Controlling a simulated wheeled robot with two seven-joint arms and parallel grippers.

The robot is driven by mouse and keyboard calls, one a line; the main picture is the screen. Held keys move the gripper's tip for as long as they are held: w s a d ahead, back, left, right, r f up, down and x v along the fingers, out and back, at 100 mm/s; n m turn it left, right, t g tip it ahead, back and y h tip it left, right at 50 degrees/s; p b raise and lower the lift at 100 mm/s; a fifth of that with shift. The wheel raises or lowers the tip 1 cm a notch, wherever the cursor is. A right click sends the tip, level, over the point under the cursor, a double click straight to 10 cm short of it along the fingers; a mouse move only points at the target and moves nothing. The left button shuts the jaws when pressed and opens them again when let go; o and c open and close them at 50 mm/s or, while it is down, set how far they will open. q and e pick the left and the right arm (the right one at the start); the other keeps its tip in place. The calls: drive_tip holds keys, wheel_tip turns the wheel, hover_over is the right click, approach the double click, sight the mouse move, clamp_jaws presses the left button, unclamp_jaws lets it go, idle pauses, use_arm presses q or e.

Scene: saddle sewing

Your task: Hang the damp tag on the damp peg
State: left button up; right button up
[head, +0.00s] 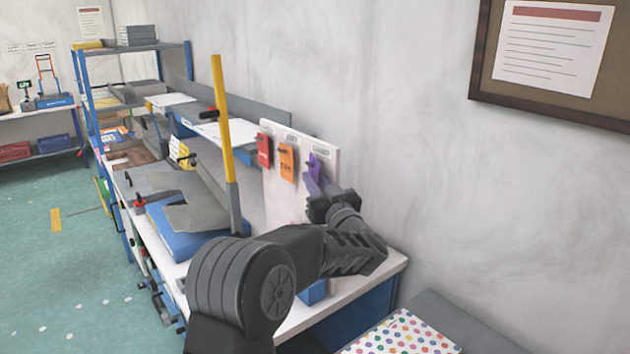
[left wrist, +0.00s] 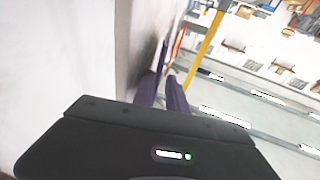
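A white board (head: 296,208) stands on the bench against the wall. A red tag (head: 264,150), an orange tag (head: 287,163) and a purple tag (head: 315,166) hang in a row near its top. The lettering is too small to read surely, so I cannot tell which tag or peg is the damp one. My left gripper (head: 317,188) is in front of the board's right side, just below the purple tag. My right gripper is not in view.
A yellow post (head: 221,115) rises left of the board. Grey sheets and a blue item (head: 182,228) lie on the bench to the left. Shelves (head: 130,48) stand behind. A dotted sheet (head: 408,334) lies at lower right. The wall is close on the right.

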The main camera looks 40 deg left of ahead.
use_arm(q)
drive_tip(key=shift+w+d+r, duration=0.1)
drive_tip(key=shift+w+d, duration=0.05)
drive_tip(key=shift+d, duration=0.15)
drive_tip(key=shift+d, duration=0.15)
drive_tip(key=b+v, duration=0.2)
drive_tip(key=v, duration=0.5)
drive_tip(key=shift+s+b, duration=0.3)
drive_tip(key=shift+b, duration=0.1)
